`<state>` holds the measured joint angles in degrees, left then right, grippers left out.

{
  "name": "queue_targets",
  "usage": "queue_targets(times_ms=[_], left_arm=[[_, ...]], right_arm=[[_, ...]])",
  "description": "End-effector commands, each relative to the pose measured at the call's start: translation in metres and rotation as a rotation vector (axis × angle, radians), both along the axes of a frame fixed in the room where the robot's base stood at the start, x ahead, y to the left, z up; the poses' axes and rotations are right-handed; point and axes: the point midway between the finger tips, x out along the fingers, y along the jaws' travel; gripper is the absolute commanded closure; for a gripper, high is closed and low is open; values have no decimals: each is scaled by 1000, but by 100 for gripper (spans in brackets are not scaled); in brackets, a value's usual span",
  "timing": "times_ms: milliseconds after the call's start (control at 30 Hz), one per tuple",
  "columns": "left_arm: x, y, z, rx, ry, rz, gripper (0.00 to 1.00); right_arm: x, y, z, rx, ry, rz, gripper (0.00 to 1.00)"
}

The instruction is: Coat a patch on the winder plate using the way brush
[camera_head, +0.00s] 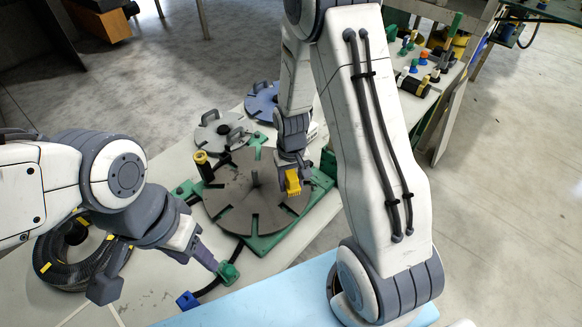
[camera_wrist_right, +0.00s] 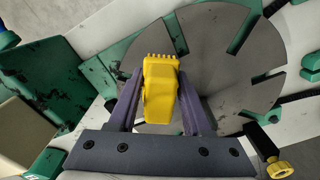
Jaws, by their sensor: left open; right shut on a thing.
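The winder plate (camera_head: 246,192) is a round grey slotted disc on a green base in the middle of the head view. It also fills the upper middle of the right wrist view (camera_wrist_right: 215,50). The way brush (camera_head: 292,182) is yellow with a toothed end. My right gripper (camera_head: 291,163) is shut on it and holds it over the right part of the plate. In the right wrist view the brush (camera_wrist_right: 160,85) sits between the fingers; I cannot tell if it touches the plate. My left gripper (camera_head: 160,280) is open and empty, left of and in front of the plate.
A black hose coil (camera_head: 72,262) lies at the left under my left arm. A green fitting (camera_head: 228,273) and a blue fitting (camera_head: 187,300) lie in front of the plate. Grey and blue discs (camera_head: 262,100) stand behind it. A light blue mat (camera_head: 290,301) covers the front.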

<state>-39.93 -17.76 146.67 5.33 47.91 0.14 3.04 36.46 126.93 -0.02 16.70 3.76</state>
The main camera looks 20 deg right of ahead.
Motion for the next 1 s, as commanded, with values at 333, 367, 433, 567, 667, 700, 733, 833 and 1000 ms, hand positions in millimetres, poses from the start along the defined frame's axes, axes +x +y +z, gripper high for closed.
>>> queue_targets(times_ms=[333,367,433,567,667,700,733,833,1000], left_arm=[[0,0,30,0,0,-4,50],[0,0,31,0,0,-4,50],[0,0,33,0,0,-4,50],[0,0,33,0,0,-5,50],[0,0,32,0,0,-5,50],[0,0,32,0,0,-5,50],[0,0,32,0,0,-5,50],[0,0,32,0,0,-4,50],[0,0,32,0,0,-4,50]], right_arm=[[2,4,35,0,-2,7,95],[2,4,36,0,-2,7,95],[2,5,38,0,-2,8,95],[2,5,38,0,-2,8,95],[2,5,38,0,-2,8,95],[2,5,38,0,-2,8,95],[2,5,38,0,-2,9,95],[2,5,38,0,-1,9,95],[2,5,38,0,-1,9,95]])
